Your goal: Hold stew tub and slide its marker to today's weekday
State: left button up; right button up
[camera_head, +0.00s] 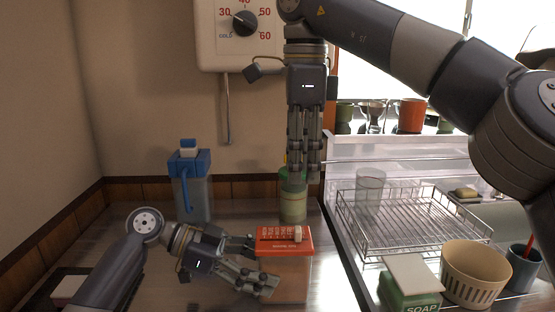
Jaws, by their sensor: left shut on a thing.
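The stew tub has a red lid (305,244) with a row of white weekday labels and a small pale marker (297,232) at the right end of that row. The labels are too small to read. The tub's brownish body (295,268) stands on the counter. My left gripper (262,264) comes from the left and is shut on the tub at its left side. My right gripper (304,172) points down from above, behind and above the lid, apart from the marker. Its fingers hang nearly parallel, and I cannot tell how far they are open.
A green-topped canister (293,205) stands behind the tub, just below my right gripper. A blue-lidded jug (189,185) is at the back left. At right are a wire dish rack (400,243), a green soap box (409,286) and a cream ribbed pot (473,276).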

pick_arm(q)
jog(key=o, duration=1.8)
jog(key=shift+o, duration=0.2)
